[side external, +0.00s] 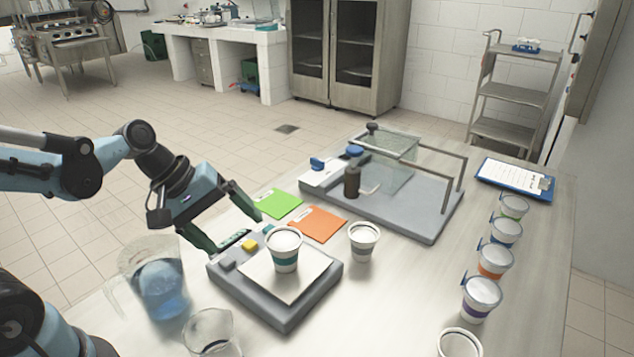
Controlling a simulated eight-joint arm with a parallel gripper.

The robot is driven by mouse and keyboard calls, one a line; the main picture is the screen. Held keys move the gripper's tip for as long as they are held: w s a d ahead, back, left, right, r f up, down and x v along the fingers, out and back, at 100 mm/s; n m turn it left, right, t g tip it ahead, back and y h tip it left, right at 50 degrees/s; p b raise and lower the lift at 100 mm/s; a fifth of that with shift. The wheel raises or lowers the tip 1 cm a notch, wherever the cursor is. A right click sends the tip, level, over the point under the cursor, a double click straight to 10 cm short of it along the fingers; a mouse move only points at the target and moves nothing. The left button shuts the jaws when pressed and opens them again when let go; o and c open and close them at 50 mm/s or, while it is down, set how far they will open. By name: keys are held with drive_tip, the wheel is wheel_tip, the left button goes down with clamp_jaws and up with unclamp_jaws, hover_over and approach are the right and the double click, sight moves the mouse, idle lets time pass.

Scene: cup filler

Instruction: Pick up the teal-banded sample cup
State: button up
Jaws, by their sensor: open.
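The teal-banded sample cup (285,254) stands upright on the pale plate (258,270) of a grey scale-like device (285,320) on the table. The cup is white with a teal band around its side. My gripper (236,231) is to the left of the cup, with its two dark green fingers spread apart and pointing toward it. The fingers are apart from the cup and nothing is between them.
Another white cup (363,240) stands just right. Several coloured-band cups (494,262) line the right side. A jug of blue liquid (160,290) and a glass beaker (210,335) stand front left. Green (279,204) and orange (318,222) cards and a framed grey station (425,222) lie behind.

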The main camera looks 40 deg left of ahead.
sight(293, 246)
drive_tip(key=w+d+f+n+h, duration=0.1)
drive_tip(key=w+d+n+h, duration=0.1)
drive_tip(key=d+n, duration=0.1)
drive_tip(key=w+d+f+n+h, duration=0.1)
drive_tip(key=w+d+n+h, duration=0.1)
drive_tip(key=n, duration=0.3)
drive_tip(key=w+d+f+n+h, duration=0.1)
drive_tip(key=w+d+n+h, duration=0.1)
drive_tip(key=d+n+h, duration=0.2)
drive_tip(key=shift+w+d+f+t, duration=0.1)
drive_tip(key=shift+d+f+t, duration=0.05)
drive_tip(key=shift+f+t, duration=0.2)
drive_tip(key=c, duration=1.1)
